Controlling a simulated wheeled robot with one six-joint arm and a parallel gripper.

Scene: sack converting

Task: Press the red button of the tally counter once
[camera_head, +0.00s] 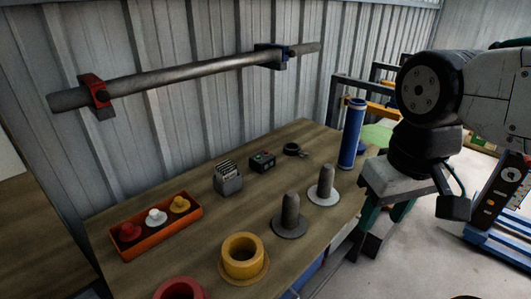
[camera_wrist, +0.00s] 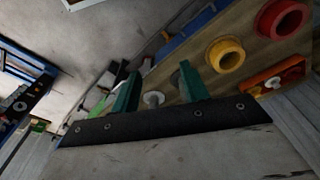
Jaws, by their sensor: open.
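The tally counter (camera_head: 262,161) looks like a small dark box on the wooden table, with a small red spot and a green spot on its face. The red spot (camera_head: 266,154) is likely its button but is too small to make out clearly. My gripper (camera_head: 385,215) is at the right, beyond the table's right edge and well apart from the counter. Its green fingers are spread and empty, as the wrist view also shows (camera_wrist: 160,78). I cannot make out the counter in the wrist view.
A card holder (camera_head: 228,184) and a dark ring-shaped item (camera_head: 294,149) flank the counter. Two grey spindles (camera_head: 290,215) (camera_head: 326,182), a blue cylinder (camera_head: 352,135), a yellow cup (camera_head: 243,268), a red cup (camera_head: 180,292) and an orange tray (camera_head: 158,244) share the table. A pipe (camera_head: 190,71) hangs behind.

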